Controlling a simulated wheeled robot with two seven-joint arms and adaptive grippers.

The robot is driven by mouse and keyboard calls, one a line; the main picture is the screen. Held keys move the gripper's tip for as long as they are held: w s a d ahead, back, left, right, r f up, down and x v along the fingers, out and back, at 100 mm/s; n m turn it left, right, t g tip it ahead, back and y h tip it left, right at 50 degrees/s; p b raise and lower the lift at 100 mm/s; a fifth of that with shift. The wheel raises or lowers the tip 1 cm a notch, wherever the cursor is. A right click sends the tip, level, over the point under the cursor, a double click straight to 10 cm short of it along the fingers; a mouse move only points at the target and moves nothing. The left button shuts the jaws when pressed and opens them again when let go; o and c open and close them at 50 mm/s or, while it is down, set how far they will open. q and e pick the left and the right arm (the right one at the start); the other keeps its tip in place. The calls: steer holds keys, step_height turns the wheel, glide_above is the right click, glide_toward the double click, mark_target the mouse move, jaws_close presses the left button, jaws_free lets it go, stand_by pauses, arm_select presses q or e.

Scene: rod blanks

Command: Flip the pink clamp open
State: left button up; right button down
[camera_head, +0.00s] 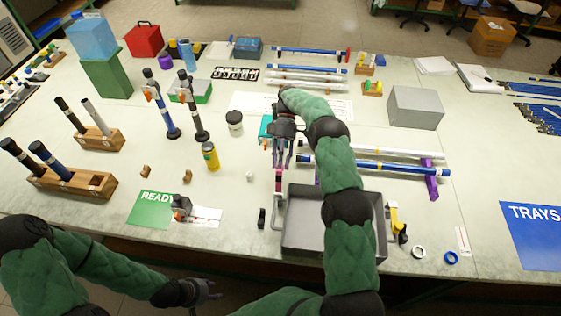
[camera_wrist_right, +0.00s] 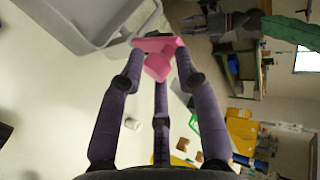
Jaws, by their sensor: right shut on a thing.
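The pink clamp (camera_head: 278,183) is at the back left corner of the grey tray, partly hidden by my right gripper. In the right wrist view the pink clamp (camera_wrist_right: 158,62) lies between the fingertips, close against the tray's grey rim. My right gripper (camera_head: 279,162) reaches down from above and is shut on the clamp; its purple fingers (camera_wrist_right: 160,70) show in the wrist view. Whether the clamp's lever is up or down is not clear. My left gripper (camera_head: 208,289) hangs empty in front of the table's near edge, with its fingers apart.
The grey tray (camera_head: 301,240) stands partly under my right arm. A yellow bottle (camera_head: 210,156), a small white piece (camera_head: 250,176) and a green READY card (camera_head: 150,209) are to the left.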

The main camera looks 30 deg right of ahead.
steer(key=f, duration=0.2)
steer(key=s+f, duration=0.1)
steer(key=shift+a+g, duration=0.25)
steer(key=shift+g, duration=0.05)
steer(key=c, duration=0.9)
jaws_free()
steer(key=shift+r, duration=0.15)
steer(key=shift+c, duration=0.4)
steer(key=shift+r, duration=0.15)
